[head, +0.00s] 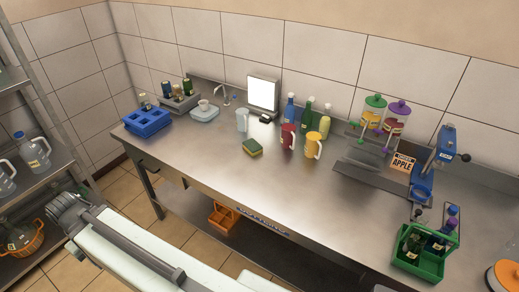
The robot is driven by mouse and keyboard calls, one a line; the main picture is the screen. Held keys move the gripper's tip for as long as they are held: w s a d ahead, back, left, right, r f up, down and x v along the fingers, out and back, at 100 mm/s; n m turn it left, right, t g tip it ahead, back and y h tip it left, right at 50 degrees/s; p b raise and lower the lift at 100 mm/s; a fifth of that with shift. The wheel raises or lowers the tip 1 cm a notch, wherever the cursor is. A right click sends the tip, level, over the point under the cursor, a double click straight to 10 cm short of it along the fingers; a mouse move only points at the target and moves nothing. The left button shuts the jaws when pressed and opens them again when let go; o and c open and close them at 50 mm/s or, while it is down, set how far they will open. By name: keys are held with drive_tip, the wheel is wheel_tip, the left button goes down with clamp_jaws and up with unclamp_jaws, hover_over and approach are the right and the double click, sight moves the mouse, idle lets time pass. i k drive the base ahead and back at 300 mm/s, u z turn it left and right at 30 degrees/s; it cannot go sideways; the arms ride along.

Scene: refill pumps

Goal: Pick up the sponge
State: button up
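My white and grey arm shows at the lower left, in front of the counter and well apart from the sponge. I cannot make out my gripper's fingers in this view.
A clear cup (242,120) stands behind the sponge. A red mug (288,136) and a yellow mug (313,145) stand to its right, with bottles behind them. A blue crate (148,123) is at the left.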

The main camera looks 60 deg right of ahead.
sight(253, 148)
drive_tip(key=z, duration=0.35)
drive_tip(key=i, duration=1)
drive_tip(key=u, duration=0.05)
